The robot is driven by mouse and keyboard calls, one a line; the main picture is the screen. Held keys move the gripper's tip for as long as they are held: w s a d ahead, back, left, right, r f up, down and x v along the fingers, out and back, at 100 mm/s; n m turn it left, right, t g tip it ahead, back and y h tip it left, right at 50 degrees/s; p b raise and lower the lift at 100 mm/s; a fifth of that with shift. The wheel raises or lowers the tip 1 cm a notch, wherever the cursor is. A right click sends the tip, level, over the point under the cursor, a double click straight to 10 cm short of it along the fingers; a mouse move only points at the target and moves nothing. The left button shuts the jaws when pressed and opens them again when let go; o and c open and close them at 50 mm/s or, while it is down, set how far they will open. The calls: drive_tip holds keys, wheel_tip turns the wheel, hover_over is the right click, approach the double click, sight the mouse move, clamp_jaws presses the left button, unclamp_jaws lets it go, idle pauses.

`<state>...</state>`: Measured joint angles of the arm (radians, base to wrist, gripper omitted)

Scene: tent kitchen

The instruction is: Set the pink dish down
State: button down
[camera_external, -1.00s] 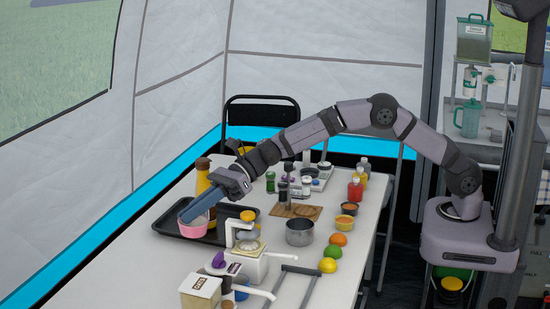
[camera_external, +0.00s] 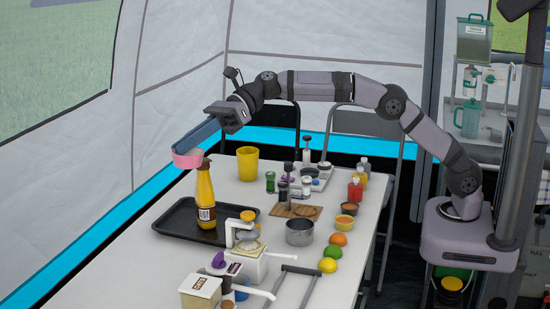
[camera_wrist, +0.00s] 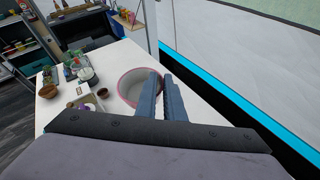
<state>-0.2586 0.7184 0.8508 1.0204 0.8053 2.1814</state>
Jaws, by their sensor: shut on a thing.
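The pink dish (camera_external: 187,160) is held in the air above the far left end of the table, behind and above the black tray. My gripper (camera_external: 196,145) is shut on its rim, with the long blue fingers slanting down to the left. In the wrist view the fingers (camera_wrist: 162,95) pinch the right part of the rim of the round dish (camera_wrist: 127,84), which is pale inside with a pink edge. The dish looks empty. The white table (camera_external: 125,256) is below and the black tray (camera_external: 178,228) lies on it.
A yellow-brown bottle (camera_external: 205,197) stands on the tray. A yellow cup (camera_external: 248,163) stands at the table's far end. A white press (camera_external: 250,262), a metal pot (camera_external: 299,232), fruit and several small bottles crowd the middle and right. The tray's left part is clear.

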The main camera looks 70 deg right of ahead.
drive_tip(key=s+d+r+m+t+h, duration=0.1)
drive_tip(key=s+d+m+t+h, duration=0.15)
drive_tip(key=d, duration=3.95)
drive_tip(key=shift+m+g, duration=0.25)
drive_tip(key=shift+s+f+p, duration=0.1)
drive_tip(key=shift+f+p, duration=0.3)
drive_tip(key=shift+f, duration=13.5)
drive_tip(key=shift+f, duration=0.15)
drive_tip(key=c, duration=1.9)
unclamp_jaws()
drive_tip(key=shift+o, duration=0.2)
drive_tip(key=shift+r, duration=0.2)
